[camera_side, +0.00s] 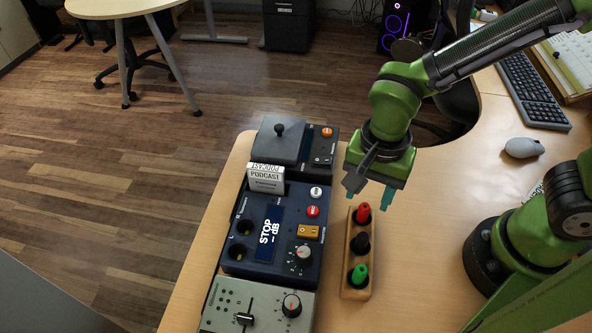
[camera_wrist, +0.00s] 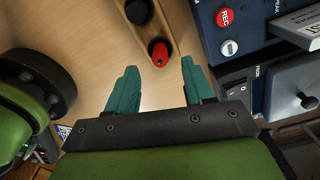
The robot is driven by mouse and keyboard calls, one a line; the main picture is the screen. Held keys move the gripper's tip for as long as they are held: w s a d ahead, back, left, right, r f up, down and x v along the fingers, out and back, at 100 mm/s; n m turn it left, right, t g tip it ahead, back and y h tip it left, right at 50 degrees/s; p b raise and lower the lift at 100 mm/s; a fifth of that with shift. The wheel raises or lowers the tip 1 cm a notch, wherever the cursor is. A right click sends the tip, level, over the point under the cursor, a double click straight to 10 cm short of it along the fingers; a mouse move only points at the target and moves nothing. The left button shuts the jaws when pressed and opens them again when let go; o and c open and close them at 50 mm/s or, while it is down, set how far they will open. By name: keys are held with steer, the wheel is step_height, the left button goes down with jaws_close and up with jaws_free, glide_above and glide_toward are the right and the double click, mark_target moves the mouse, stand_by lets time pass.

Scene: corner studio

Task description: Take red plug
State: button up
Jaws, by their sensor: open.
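The red plug (camera_side: 362,213) stands upright in the far hole of a wooden holder (camera_side: 346,262), beside a black plug (camera_side: 360,242) and a green plug (camera_side: 359,274). My gripper (camera_side: 367,194) is just above and behind the red plug, with its teal fingers apart and nothing between them. In the wrist view, the red plug (camera_wrist: 160,55) shows beyond the open fingers (camera_wrist: 156,82), roughly centred between them. The wooden holder (camera_wrist: 181,48) and the black plug (camera_wrist: 138,11) lie farther along in that view. The green plug is out of the wrist view.
A blue recorder panel (camera_side: 250,203) with buttons and a display stands left of the holder. A grey mixer (camera_side: 262,309) is in front of it, and a switch box (camera_side: 318,162) is behind. A mouse (camera_side: 522,148) and keyboard (camera_side: 532,92) lie right.

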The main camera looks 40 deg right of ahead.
mark_target(365, 206)
step_height(365, 206, down, 5)
steer(key=shift+f, duration=0.1)
steer(key=shift+c, duration=0.5)
jaws_close()
